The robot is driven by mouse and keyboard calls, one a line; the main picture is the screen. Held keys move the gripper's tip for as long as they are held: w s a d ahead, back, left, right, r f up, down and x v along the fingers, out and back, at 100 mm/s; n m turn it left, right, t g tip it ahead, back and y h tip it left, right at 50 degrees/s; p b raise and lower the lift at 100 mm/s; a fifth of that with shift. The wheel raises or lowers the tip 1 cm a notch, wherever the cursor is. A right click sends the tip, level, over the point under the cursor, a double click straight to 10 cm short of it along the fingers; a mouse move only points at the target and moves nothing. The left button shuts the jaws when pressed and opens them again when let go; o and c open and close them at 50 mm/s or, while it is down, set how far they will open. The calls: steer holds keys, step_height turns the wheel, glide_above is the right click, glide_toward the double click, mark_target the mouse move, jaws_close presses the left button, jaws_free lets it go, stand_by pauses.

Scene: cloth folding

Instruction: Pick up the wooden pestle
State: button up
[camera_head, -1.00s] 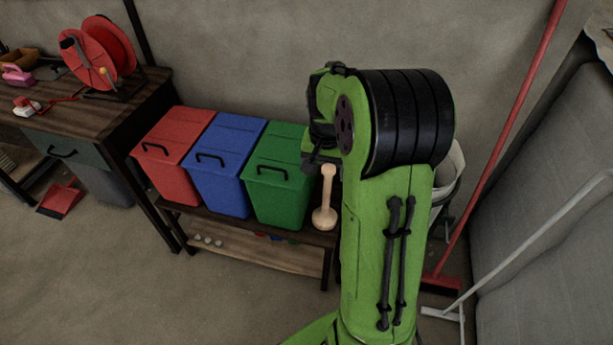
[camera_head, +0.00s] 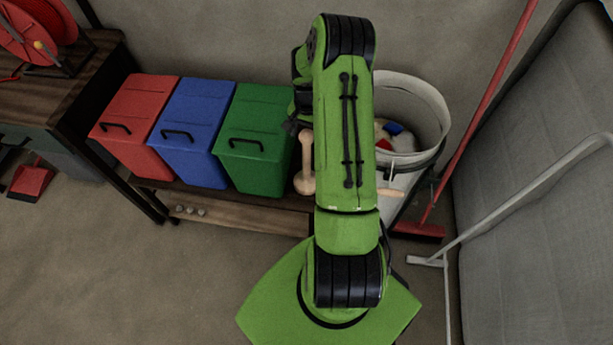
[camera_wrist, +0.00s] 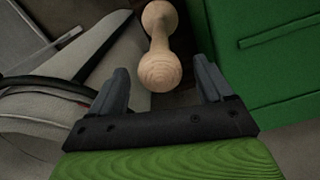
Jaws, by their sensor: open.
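The wooden pestle (camera_head: 304,163) is pale and stands upright on a low dark shelf, just right of the green bin in the head view. My arm hides part of its right side there. In the wrist view the pestle (camera_wrist: 160,58) lies ahead of my gripper (camera_wrist: 162,82), with its rounded near end between the two fingers. The gripper is open, with gaps showing on both sides of the pestle. In the head view my arm mostly hides the gripper.
Red (camera_head: 140,115), blue (camera_head: 195,125) and green (camera_head: 256,140) lidded bins stand left of the pestle. A white bucket (camera_head: 425,100) with several items is close on the right. A red broom (camera_head: 490,90) leans beyond it. Open floor lies in front of the shelf.

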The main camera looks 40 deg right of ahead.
step_height(320, 180, down, 6)
steer(key=shift+r+b, duration=0.25)
steer(key=shift+b, duration=0.4)
steer(key=shift+r, duration=0.15)
steer(key=c, duration=1.1)
steer(key=shift+r, duration=0.1)
